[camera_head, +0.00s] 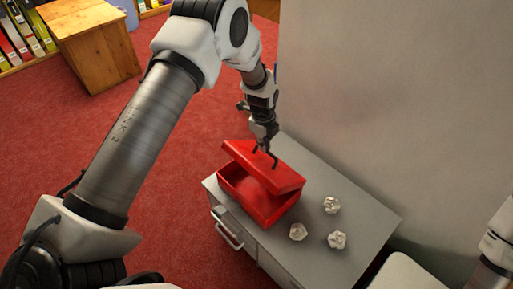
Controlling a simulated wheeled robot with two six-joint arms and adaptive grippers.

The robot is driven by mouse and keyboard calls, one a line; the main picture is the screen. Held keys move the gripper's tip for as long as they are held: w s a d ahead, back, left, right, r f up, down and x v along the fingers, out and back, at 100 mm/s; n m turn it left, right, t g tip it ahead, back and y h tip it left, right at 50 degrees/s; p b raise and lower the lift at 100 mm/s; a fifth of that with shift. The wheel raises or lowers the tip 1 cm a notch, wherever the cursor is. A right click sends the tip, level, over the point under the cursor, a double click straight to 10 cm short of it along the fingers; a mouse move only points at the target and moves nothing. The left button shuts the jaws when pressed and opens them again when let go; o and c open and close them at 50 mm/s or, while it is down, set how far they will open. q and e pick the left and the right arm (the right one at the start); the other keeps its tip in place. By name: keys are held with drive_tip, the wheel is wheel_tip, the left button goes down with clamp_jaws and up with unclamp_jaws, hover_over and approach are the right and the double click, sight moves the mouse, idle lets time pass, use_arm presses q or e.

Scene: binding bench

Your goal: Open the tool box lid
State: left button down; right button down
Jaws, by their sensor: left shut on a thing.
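A red tool box (258,205) stands on the grey top of a low cabinet. Its red lid (258,165) is partly raised, tilted up with a gap along the front side, and the red inside shows through the gap. My left gripper (268,158) reaches down from above to the lid's upper face, at its far right part. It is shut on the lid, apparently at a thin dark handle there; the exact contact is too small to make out. My right gripper is out of view; only part of my right arm shows at the right edge.
Three crumpled white paper balls (331,205) lie on the cabinet top (365,217) right of the box. A pale wall (400,90) rises behind the cabinet. A drawer handle (228,233) sticks out in front. A wooden table (90,40) and bookshelves stand far left.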

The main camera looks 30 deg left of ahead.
use_arm(q)
drive_tip(key=w, duration=0.1)
drive_tip(key=w+d, duration=0.1)
drive_tip(key=w, duration=0.1)
drive_tip(key=w+d, duration=0.1)
drive_tip(key=w, duration=0.1)
drive_tip(key=shift+w+d+f, duration=0.1)
drive_tip(key=shift+w, duration=0.05)
drive_tip(key=c, duration=1.2)
unclamp_jaws()
drive_tip(key=shift+w+f, duration=0.1)
drive_tip(key=shift+w, duration=0.1)
drive_tip(key=w+d+r, duration=0.2)
drive_tip(key=w+r, duration=0.4)
drive_tip(key=shift+r, duration=0.2)
drive_tip(key=shift+w, duration=0.1)
